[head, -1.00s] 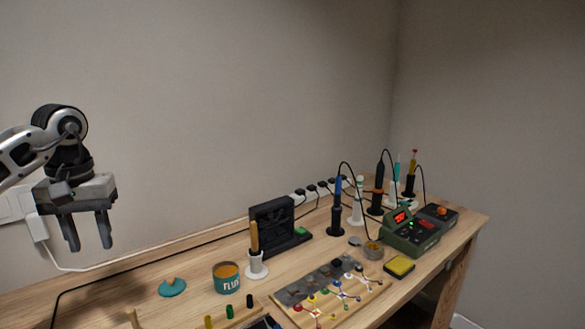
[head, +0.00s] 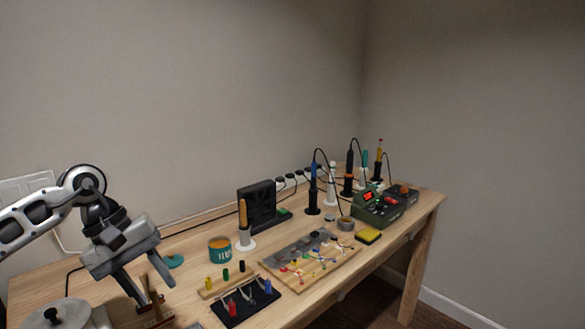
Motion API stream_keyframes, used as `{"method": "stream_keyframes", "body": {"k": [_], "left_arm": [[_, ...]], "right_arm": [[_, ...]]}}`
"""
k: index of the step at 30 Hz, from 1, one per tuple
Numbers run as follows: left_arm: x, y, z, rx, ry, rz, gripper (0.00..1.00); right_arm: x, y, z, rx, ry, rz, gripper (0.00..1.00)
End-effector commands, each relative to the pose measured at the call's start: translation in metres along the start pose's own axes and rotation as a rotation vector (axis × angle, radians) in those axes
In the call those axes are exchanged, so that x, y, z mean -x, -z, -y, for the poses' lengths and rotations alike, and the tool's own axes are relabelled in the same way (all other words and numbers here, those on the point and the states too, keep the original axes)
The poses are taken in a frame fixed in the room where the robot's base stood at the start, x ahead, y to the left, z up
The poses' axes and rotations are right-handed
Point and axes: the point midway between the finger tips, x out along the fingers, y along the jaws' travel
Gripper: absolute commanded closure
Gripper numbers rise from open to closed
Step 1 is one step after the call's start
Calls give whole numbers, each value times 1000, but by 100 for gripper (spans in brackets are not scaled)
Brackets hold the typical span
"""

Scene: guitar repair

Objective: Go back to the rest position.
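My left gripper (head: 155,291) is at the lower left of the head view, its arm coming in from the left edge. Its two fingers point down and to the right, spread apart, with nothing seen held between them. The fingertips show in front of a small brown wooden piece (head: 152,309) at the bench's near left; whether they touch it I cannot tell. My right gripper is not in view.
The wooden bench (head: 205,284) carries a flux tin (head: 220,251), a black fan unit (head: 257,206), a component board (head: 310,257), a black tool mat (head: 245,304) and a green soldering station (head: 376,209). A round lidded object (head: 62,314) is at lower left.

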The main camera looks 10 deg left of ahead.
Motion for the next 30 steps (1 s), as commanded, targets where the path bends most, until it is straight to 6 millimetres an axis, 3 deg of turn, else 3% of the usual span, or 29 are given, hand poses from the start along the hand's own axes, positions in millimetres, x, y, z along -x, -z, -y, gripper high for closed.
{"method": "stream_keyframes", "body": {"k": [1, 4, 6, 9, 11, 13, 15, 18, 19, 23, 27, 30], "left_arm": [[-21, -14, -14, 34, -55, 62, 61], [-61, -51, -50, 170, -209, 231, 61], [-86, -88, -80, 336, -338, 414, 61], [-104, -139, -123, 697, -508, 768, 61], [-104, -157, -141, 949, -575, 997, 61], [-102, -165, -154, 1272, -615, 1276, 61], [-103, -160, -155, 1614, -615, 1563, 61], [-118, -139, -135, 2122, -546, 1984, 61], [-126, -132, -124, -2268, 508, -2106, 61], [-180, -118, -56, -1711, 159, -1578, 61], [-229, -134, 8, -1256, -13, -1199, 61], [-250, -150, 36, -1054, -66, -1038, 61]], "right_arm": [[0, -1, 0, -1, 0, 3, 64], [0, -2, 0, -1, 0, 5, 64], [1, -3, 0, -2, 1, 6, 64], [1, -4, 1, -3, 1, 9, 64], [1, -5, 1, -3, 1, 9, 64], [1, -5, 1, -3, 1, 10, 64], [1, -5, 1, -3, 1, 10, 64], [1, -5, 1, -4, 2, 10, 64], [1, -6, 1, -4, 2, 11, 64], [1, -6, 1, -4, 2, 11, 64], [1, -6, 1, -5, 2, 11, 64], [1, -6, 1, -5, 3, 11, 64]]}}
